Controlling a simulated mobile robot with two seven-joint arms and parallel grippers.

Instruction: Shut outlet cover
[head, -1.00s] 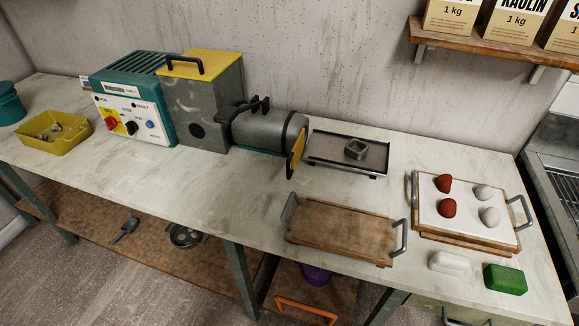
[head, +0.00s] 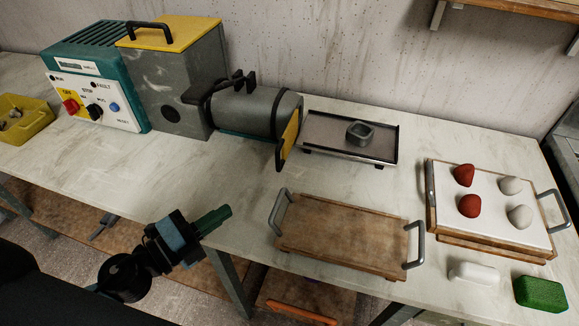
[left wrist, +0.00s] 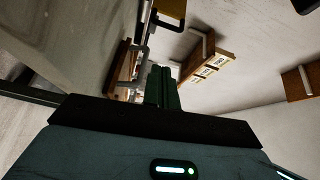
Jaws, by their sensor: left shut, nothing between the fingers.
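The outlet cover (head: 289,136) is a yellow plate with a dark edge and handle at the right end of the machine's grey barrel (head: 245,112). It stands swung out toward the front of the bench, at an angle to the barrel's end. My left gripper (head: 224,212) is shut and empty, in front of and below the barrel, near the bench's front edge and apart from the cover. Its green fingers (left wrist: 163,88) are together in the left wrist view. A yellow piece (left wrist: 172,9) with a dark bar shows at that view's top; I cannot tell surely that it is the cover. My right gripper is not in view.
A wooden board with handles (head: 342,234) lies right of my left gripper. A white board (head: 490,215) with red and white lumps is farther right. The bench before the barrel is clear.

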